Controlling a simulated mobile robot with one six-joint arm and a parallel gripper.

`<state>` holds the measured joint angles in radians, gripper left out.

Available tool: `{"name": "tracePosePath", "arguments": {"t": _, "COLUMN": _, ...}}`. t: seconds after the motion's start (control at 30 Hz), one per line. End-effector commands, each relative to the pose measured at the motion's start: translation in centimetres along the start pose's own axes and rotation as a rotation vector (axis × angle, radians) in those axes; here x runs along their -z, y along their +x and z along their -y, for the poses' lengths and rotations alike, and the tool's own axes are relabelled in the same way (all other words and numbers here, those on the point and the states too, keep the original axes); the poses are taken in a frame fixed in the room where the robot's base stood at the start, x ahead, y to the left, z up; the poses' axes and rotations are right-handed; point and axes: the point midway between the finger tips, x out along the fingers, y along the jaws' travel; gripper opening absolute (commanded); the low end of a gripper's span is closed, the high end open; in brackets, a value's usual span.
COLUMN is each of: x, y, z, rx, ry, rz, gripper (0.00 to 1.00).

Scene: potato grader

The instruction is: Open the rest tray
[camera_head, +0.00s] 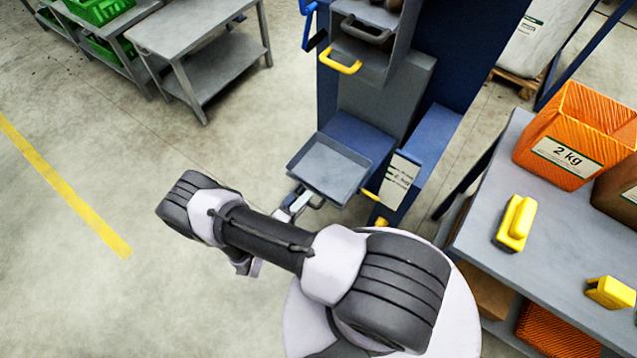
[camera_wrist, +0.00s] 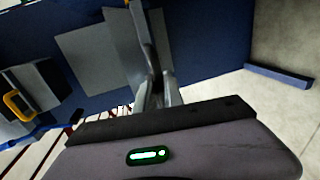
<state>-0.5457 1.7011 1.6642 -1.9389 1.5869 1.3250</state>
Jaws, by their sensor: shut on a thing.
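A shallow grey tray (camera_head: 330,168), which I take for the rest tray, sticks out low at the front of the blue machine. It looks empty and level. My gripper (camera_head: 299,205) is at the tray's near edge, shut on its handle (camera_head: 313,200); my arm partly hides this spot. In the wrist view my gripper's fingers (camera_wrist: 158,88) are close together around a narrow grey part, and the exact grip is hard to make out.
The blue machine (camera_head: 440,70) has a higher grey bin with a yellow handle (camera_head: 342,61). A labelled panel (camera_head: 398,182) stands right of the tray. A table (camera_head: 470,235) with an orange crate (camera_head: 578,130) and yellow-handled tools is at right.

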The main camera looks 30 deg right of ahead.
Motion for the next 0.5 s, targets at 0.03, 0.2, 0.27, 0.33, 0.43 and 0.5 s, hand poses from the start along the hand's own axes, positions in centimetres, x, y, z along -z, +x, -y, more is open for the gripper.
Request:
{"name": "tracePosePath", "arguments": {"t": 0.03, "x": 0.1, "y": -0.8, "z": 0.2, "rx": 0.0, "ry": 0.0, "rz": -0.003, "gripper": 0.0}}
{"name": "tracePosePath", "arguments": {"t": 0.2, "x": 0.0, "y": -2.4, "z": 0.6, "rx": 0.001, "ry": -0.001, "rz": -0.001, "gripper": 0.0}}
{"name": "tracePosePath", "arguments": {"t": 0.27, "x": 0.0, "y": -2.7, "z": 0.6, "rx": 0.0, "ry": -0.001, "rz": 0.0, "gripper": 0.0}}
{"name": "tracePosePath", "arguments": {"t": 0.33, "x": 0.0, "y": -2.9, "z": 0.6, "rx": 0.0, "ry": -0.001, "rz": 0.0, "gripper": 0.0}}
{"name": "tracePosePath", "arguments": {"t": 0.43, "x": 0.0, "y": -3.0, "z": 0.6, "rx": 0.001, "ry": -0.001, "rz": 0.0, "gripper": 0.0}}
{"name": "tracePosePath", "arguments": {"t": 0.5, "x": 0.0, "y": -2.9, "z": 0.6, "rx": 0.001, "ry": -0.001, "rz": 0.0, "gripper": 0.0}}
